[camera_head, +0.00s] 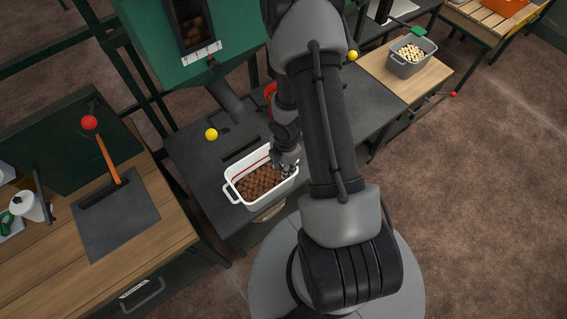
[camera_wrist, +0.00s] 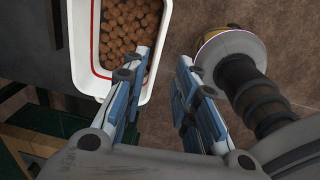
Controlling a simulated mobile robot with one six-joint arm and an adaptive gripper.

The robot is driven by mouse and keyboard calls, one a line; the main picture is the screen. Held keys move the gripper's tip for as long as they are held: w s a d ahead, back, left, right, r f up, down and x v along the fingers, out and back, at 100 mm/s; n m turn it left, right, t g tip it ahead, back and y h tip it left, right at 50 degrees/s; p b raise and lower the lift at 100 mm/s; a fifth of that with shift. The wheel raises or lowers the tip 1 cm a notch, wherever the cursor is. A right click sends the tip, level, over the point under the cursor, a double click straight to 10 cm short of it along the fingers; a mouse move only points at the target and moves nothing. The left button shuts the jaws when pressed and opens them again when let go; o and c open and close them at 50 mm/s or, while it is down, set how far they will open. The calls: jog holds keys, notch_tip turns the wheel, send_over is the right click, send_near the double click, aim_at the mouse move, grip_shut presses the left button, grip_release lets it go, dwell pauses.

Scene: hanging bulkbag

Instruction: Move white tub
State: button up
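The white tub (camera_head: 232,191) stands on the dark grey worktop below the green hopper in the head view. It holds many round brown pieces and has a red line inside its rim. My gripper (camera_head: 287,162) is at its right end. In the wrist view, the white tub (camera_wrist: 84,45) fills the upper left. My gripper (camera_wrist: 163,60) is open there, with one finger over the tub's inside and the other outside its end wall. The rim shows between the fingers, with a gap. Whether a finger touches the wall cannot be told.
The green hopper (camera_head: 150,25) stands behind the tub. Yellow-knobbed (camera_head: 211,134) and red-knobbed (camera_head: 89,123) levers rise nearby. A grey tub (camera_head: 408,68) of pale pieces sits on the wooden bench at back right. A white jug (camera_head: 30,207) is at far left. Brown floor (camera_head: 480,200) lies open at right.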

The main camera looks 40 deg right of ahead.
aim_at(282, 188)
jog(key=shift+f, duration=0.1)
jog(key=f+b, duration=1)
jog(key=f, duration=0.1)
jog(key=w+f+b, duration=0.1)
jog(key=f+b, duration=0.3)
jog(key=f, duration=0.2)
jog(key=shift+f+b, duration=0.1)
jog(key=shift+b, duration=0.3)
jog(key=shift+c, duration=0.2)
grip_shut()
